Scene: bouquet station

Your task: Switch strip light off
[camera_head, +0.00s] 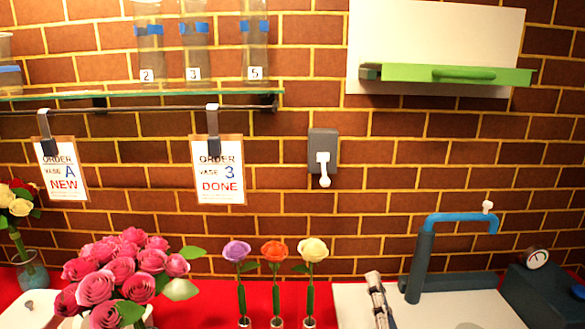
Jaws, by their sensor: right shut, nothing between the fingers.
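A dark grey switch box (315,140) is fixed to the brick wall near the middle of the view. Its white lever (323,168) hangs downward and ends in a round knob. No strip light can be made out for certain, though the wall is brightly lit. My right gripper (374,278) is low in the view, in front of the pale counter, below and to the right of the switch. It is shut and empty, well apart from the lever. My left gripper is not in view.
A green ledge (460,74) with a handle sits on a white panel (430,30). Order cards (217,170) hang from a rail. Pink roses (125,270) and three single flowers (274,252) stand below. A blue-spouted tap (455,217) is at right. The wall around the switch is clear.

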